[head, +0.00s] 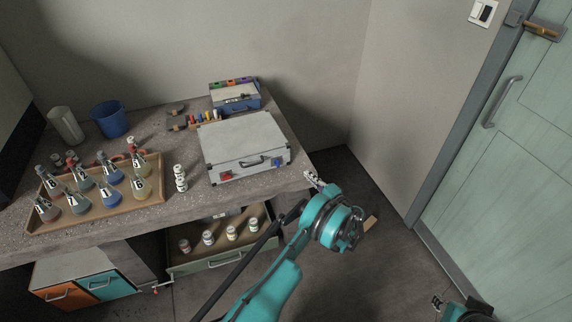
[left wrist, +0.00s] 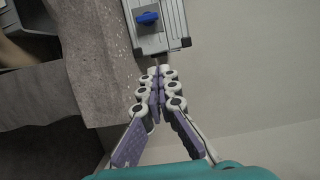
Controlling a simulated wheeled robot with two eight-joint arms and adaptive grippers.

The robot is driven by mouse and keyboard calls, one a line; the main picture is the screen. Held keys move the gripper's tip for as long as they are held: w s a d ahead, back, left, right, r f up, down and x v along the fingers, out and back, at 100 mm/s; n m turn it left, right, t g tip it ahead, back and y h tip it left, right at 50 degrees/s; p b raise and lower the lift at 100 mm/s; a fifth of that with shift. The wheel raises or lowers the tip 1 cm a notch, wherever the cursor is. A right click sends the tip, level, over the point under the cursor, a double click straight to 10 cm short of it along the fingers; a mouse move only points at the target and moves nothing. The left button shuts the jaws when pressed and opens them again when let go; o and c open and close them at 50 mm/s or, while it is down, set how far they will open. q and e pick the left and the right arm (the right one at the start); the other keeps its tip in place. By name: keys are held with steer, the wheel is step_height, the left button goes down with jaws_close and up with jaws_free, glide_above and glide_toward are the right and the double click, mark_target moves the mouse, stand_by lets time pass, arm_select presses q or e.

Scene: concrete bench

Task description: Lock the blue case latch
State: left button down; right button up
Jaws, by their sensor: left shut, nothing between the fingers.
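A light grey case (head: 243,140) lies closed on the bench, with a dark handle on its front. A blue latch (head: 277,163) is at the right of its front face and a red latch (head: 226,175) at the left. My left gripper (head: 312,177) is just beyond the bench's front right corner, right of the blue latch and apart from it. In the left wrist view the fingers (left wrist: 157,72) are shut and empty, with the blue latch (left wrist: 147,18) ahead of them. My right gripper (head: 437,302) shows small at the bottom right; its opening is unclear.
The concrete bench (head: 225,196) also holds a wooden tray (head: 95,214) of flasks, a blue cup (head: 110,119), stacked white jars (head: 180,178) and a blue box (head: 236,98) behind the case. An open drawer (head: 220,262) with jars juts out below. Floor right of the bench is mostly clear.

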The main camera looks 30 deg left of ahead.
mark_target(278, 163)
arm_select(q)
steer(key=shift+a, duration=0.1)
steer(key=b+x, duration=0.3)
steer(key=x, duration=0.7)
steer(key=shift+a+f, duration=0.15)
steer(key=shift+s+a+b, duration=0.35)
steer(key=shift+s, duration=0.2)
steer(key=shift+s+a+b, duration=0.3)
steer(key=shift+s+a, duration=0.05)
steer(key=shift+s, duration=0.2)
steer(key=shift+s+a, duration=0.3)
steer(key=shift+s, duration=0.15)
steer(key=shift+r, duration=0.2)
steer(key=shift+n, duration=0.8)
steer(key=shift+s+r+n+h, duration=0.15)
steer(key=shift+n+h, duration=0.25)
steer(key=shift+n, duration=0.3)
